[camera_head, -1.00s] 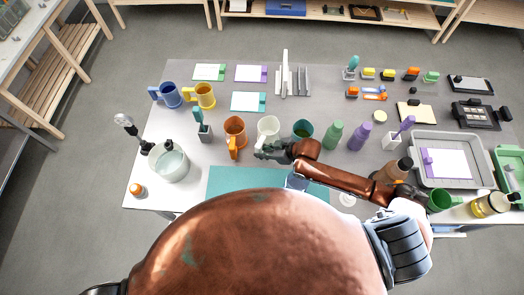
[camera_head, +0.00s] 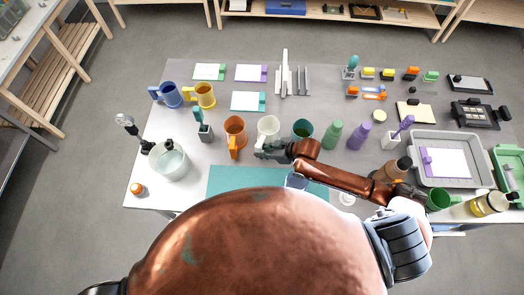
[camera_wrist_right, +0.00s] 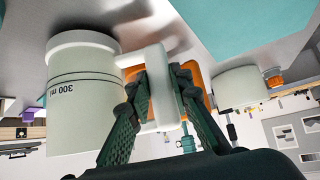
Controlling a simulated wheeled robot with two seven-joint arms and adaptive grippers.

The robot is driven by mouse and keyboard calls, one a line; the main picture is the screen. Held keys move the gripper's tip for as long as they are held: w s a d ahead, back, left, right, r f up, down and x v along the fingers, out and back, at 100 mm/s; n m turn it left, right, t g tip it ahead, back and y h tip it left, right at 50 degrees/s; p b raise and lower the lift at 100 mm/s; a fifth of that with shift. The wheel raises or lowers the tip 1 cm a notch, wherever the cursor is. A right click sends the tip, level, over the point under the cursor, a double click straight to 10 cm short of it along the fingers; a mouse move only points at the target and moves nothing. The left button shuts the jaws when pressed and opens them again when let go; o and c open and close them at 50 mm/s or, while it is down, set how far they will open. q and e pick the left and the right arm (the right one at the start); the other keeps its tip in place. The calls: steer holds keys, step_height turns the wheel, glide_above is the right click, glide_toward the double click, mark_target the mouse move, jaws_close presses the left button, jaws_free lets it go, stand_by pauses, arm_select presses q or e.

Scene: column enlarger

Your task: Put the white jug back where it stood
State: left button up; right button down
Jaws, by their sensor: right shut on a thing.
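The white jug (camera_head: 268,126) stands upright among the other jugs in the middle of the table. In the right wrist view the white jug (camera_wrist_right: 82,98) fills the left side, with a "300 ml" mark and its handle between my fingers. My right gripper (camera_head: 262,151) is at the near side of the jug, and in the wrist view the right gripper (camera_wrist_right: 158,90) is shut on the handle. Whether the jug's base touches the table is hard to tell. My left gripper is out of view.
An orange jug (camera_head: 235,133) stands close on the left and a dark green jug (camera_head: 302,129) close on the right. A teal mat (camera_head: 225,180) lies in front. A white bucket (camera_head: 170,165) stands at left. A grey tray (camera_head: 418,172) is at right.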

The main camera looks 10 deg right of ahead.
steer(key=shift+f+b, duration=0.3)
steer(key=shift+f, duration=0.25)
stand_by(0.5)
steer(key=c, duration=1.7)
jaws_free()
steer(key=shift+o, duration=0.2)
steer(key=p+v, duration=0.6)
steer(key=v, duration=0.2)
steer(key=shift+p, duration=0.3)
